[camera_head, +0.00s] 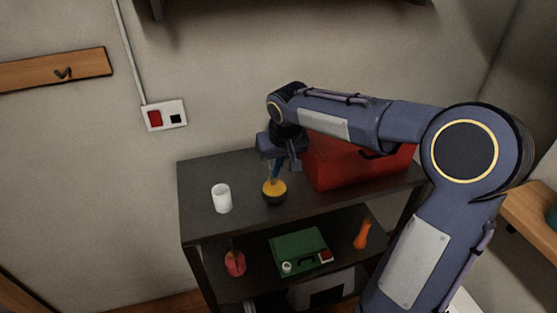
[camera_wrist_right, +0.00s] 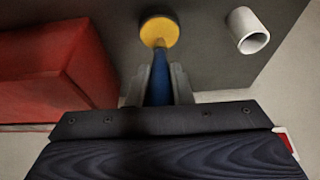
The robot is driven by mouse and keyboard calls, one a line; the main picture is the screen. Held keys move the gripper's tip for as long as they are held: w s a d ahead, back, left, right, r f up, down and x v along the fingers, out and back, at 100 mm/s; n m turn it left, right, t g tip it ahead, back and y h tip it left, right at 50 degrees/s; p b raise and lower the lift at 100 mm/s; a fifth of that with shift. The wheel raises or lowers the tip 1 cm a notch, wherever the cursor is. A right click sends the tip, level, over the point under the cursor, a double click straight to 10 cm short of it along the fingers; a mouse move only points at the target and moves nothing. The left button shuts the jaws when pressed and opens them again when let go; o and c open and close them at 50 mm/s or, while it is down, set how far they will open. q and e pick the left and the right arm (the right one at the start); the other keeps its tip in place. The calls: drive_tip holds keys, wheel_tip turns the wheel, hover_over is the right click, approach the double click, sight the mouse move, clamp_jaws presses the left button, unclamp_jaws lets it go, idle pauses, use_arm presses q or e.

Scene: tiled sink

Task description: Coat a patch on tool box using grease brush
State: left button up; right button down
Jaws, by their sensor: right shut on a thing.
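The grease brush (camera_head: 277,171) has a blue handle and stands over a round yellow and black piece (camera_head: 274,191) on the dark shelf top. My right gripper (camera_head: 281,162) is shut on the blue handle. In the right wrist view the handle (camera_wrist_right: 160,88) lies between the fingers (camera_wrist_right: 159,84), with the yellow round part (camera_wrist_right: 159,31) beyond it. I cannot tell whether the yellow part touches the shelf. The red tool box (camera_head: 350,164) sits on the shelf top to the right of the gripper, partly hidden by my right arm. My left gripper is not in view.
A white cup (camera_head: 222,198) stands on the shelf top to the left. The lower shelf (camera_head: 268,283) holds a green case (camera_head: 299,249), an orange item (camera_head: 362,235) and a reddish item (camera_head: 235,263). A wall socket (camera_head: 164,115) is behind, at left.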

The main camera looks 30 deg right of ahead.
drive_tip(key=shift+f+b, duration=0.55)
drive_tip(key=shift+f, duration=0.1)
idle(1.5)
drive_tip(key=shift+r+p, duration=2.75)
drive_tip(key=shift+r, duration=0.85)
drive_tip(key=shift+s+f, duration=0.1)
